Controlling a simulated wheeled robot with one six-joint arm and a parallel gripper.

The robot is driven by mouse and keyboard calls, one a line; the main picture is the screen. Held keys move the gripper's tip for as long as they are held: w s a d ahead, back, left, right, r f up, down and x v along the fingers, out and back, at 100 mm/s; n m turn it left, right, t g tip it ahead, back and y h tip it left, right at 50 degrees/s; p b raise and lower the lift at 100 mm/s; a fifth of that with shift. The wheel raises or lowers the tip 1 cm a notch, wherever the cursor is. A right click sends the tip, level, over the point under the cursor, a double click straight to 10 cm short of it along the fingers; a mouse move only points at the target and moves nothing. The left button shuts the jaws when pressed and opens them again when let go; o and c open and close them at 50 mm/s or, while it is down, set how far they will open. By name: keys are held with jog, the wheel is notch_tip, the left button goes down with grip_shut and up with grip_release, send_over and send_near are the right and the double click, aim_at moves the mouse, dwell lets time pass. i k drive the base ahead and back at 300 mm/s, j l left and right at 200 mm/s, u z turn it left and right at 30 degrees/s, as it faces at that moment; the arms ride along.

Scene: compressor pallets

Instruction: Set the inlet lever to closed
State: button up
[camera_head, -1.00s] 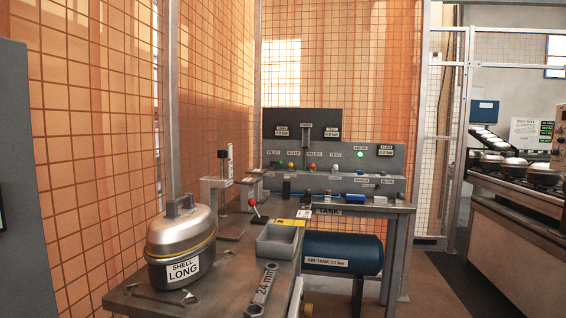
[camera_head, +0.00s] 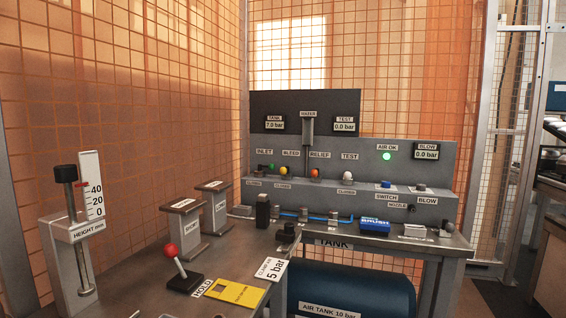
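The inlet lever is a small lever with a green knob (camera_head: 271,166), at the left end of the grey panel (camera_head: 432,160) at the back of the bench. The INLET label (camera_head: 264,152) is above it, and a small plate (camera_head: 253,183), seemingly reading CLOSED, is below and left of the knob. The lever is too small to tell its position surely. My gripper is not in view.
A red-knobbed lever (camera_head: 171,250) and a yellow HOLD plate (camera_head: 236,292) are on the near bench. A height gauge (camera_head: 77,230) and two posts (camera_head: 185,206) (camera_head: 214,187) stand left. A blue tank (camera_head: 350,290) is below.

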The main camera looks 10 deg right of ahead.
aim_at(271, 167)
jog(key=i+l, duration=0.7)
jog(key=l, duration=0.25)
